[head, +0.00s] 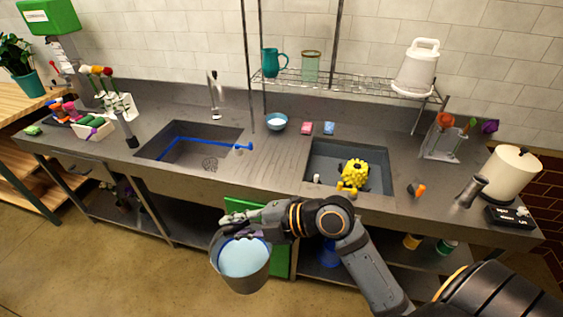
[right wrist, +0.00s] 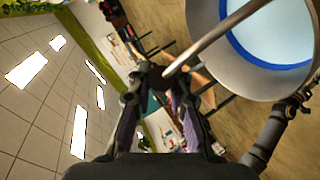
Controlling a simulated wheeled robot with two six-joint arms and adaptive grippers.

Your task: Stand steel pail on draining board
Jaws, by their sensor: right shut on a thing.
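The steel pail (head: 236,280), grey with a pale blue inside that looks like water, hangs in front of the counter, above the floor. My right gripper (head: 237,222) is at its top, shut on its handle. In the right wrist view the pail (right wrist: 296,84) shows at the upper right, and its curved handle (right wrist: 215,35) runs into the fingertips of my right gripper (right wrist: 165,78). The draining board (head: 268,155) is the ridged steel stretch between the two sinks. My left gripper is not in view.
A blue bowl (head: 277,121), a pink sponge (head: 306,128) and a blue sponge (head: 329,128) sit at the back of the counter. The left sink (head: 180,150) holds a blue tool; the right sink (head: 377,178) holds a yellow object. The ridged stretch's front is bare.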

